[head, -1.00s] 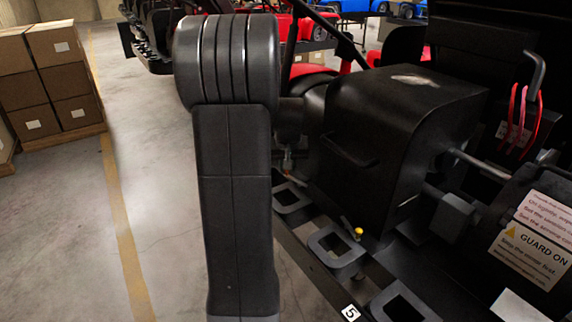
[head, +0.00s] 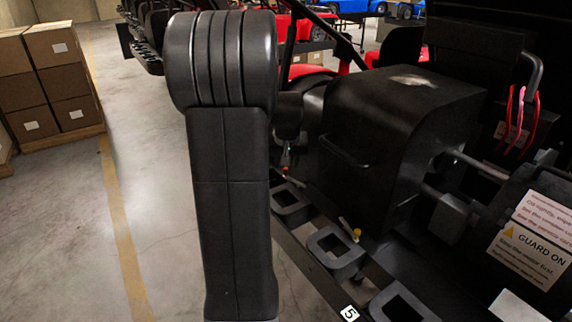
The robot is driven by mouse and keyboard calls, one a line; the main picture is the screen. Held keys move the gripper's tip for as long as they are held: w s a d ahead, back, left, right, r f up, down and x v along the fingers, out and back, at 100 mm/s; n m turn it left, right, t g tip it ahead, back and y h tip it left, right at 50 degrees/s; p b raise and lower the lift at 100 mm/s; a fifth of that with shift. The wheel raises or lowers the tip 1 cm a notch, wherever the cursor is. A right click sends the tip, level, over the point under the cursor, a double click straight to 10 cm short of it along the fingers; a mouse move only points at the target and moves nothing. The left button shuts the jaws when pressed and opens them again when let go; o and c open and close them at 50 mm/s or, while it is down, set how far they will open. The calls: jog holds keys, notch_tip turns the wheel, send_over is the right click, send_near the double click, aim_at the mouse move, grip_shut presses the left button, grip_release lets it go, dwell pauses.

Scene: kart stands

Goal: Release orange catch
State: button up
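A small orange-red piece (head: 285,157) shows just right of my arm, beside the black machine housing. It is too small and partly covered to tell whether it is the orange catch or how it is set. A small yellow-tipped lever (head: 357,233) stands at the foot of the housing (head: 400,115). My own dark arm fills the centre left of the head view and hides part of the machine's near side. My gripper's fingers cannot be seen.
Grey square holders (head: 336,250) line the machine's near edge, by a tag marked 5 (head: 349,313). A "GUARD ON" sign (head: 532,250) and red-handled levers (head: 518,120) are at right. Stacked cartons (head: 55,85) stand far left. The floor between is clear.

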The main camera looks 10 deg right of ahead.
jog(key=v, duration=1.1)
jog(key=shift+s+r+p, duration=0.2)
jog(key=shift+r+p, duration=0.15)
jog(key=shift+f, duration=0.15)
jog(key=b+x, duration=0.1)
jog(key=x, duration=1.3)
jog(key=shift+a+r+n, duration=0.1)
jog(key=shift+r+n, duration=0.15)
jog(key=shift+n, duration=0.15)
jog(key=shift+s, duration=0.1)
